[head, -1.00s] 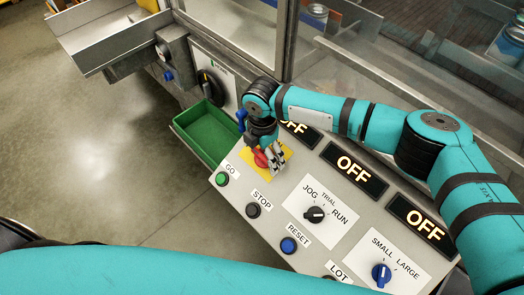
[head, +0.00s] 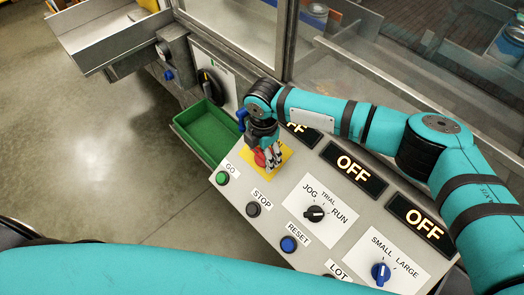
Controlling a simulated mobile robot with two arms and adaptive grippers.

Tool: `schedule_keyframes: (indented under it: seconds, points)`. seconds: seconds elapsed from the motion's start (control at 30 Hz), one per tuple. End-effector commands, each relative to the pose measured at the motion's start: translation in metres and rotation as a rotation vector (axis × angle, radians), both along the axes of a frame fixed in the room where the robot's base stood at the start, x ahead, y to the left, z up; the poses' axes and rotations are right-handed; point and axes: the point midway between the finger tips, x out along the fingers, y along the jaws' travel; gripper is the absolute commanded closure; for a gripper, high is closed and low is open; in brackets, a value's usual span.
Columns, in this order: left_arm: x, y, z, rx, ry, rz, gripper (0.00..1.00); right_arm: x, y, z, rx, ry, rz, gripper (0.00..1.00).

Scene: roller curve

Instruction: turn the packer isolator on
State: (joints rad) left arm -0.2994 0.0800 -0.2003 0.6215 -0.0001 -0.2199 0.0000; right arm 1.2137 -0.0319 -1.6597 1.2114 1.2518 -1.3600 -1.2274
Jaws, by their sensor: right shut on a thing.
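A red rotary knob (head: 261,158) sits on a yellow plate (head: 284,151) at the upper left of the sloped control panel. It looks like an isolator switch, but no label naming it can be read. My right gripper (head: 268,160) reaches down over the plate and is shut on the red knob, hiding much of it and its pointer. The lit display (head: 297,128) behind my right wrist is partly covered; its visible letters end in FF. My left gripper is out of view; only a teal link of mine crosses the bottom.
The panel also carries a green GO button (head: 222,178), a black STOP button (head: 253,210), a blue RESET button (head: 288,244), a JOG/TRIAL/RUN selector (head: 314,213) and a SMALL/LARGE selector (head: 380,273). Two more displays read OFF (head: 353,169). A green bin (head: 206,133) and black rotary handle (head: 210,88) are left.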

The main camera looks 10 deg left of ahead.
Motion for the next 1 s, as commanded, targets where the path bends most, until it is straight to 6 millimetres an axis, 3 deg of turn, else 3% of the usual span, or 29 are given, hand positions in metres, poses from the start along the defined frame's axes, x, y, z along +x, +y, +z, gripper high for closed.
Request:
schedule_keyframes:
  seconds: [0.27, 1.0]
  points:
    - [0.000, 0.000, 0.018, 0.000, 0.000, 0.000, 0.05, -0.002, -0.001, 0.003, 0.073, -0.044, -0.146, 0.64]
    - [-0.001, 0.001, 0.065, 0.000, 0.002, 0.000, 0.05, -0.007, -0.002, 0.001, 0.364, -0.236, -0.751, 0.64]
